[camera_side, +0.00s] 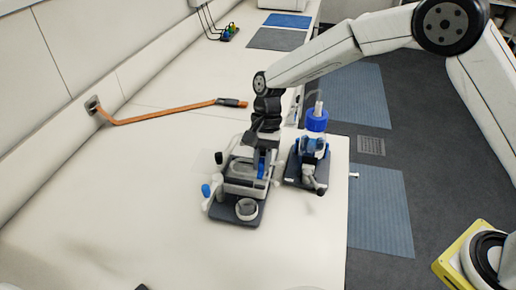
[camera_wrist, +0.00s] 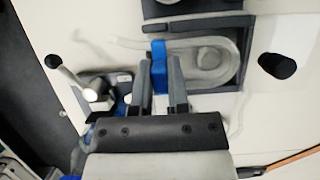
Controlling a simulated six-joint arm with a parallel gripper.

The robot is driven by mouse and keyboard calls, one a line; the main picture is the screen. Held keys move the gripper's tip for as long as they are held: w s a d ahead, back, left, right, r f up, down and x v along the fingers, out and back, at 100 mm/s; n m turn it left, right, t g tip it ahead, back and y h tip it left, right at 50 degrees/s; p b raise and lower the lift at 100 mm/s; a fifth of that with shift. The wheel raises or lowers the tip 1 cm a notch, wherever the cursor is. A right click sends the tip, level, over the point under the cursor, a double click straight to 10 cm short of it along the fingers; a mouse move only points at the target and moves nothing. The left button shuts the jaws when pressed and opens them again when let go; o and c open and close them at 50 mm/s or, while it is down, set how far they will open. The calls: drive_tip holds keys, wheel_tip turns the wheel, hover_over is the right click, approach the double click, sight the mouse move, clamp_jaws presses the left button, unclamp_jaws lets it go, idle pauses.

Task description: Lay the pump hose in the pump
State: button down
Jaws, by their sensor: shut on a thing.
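The pump stands on a dark base (camera_side: 228,214) on the white bench in the side view, below my gripper (camera_side: 263,162). The pump hose is a pale, translucent tube. In the wrist view it bends in a U (camera_wrist: 237,62) around a round grey part (camera_wrist: 208,58) in the pump's recess. My gripper (camera_wrist: 158,72) is shut on a blue piece (camera_wrist: 159,52) at the hose, at the left side of the recess. The fingers hide part of the hose there, so I cannot tell how deep it sits.
A second device with a blue-capped bottle (camera_side: 317,121) stands close at the right. A black knob (camera_wrist: 277,66) shows right of the pump. An orange strap (camera_side: 160,114) lies behind on the bench. The front left bench is mostly clear.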

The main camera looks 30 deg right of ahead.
drive_tip(key=shift+f, duration=0.65)
idle(0.8)
drive_tip(key=c, duration=0.5)
unclamp_jaws()
drive_tip(key=shift+c, duration=0.2)
drive_tip(key=shift+c, duration=0.6)
drive_tip(key=shift+r, duration=3)
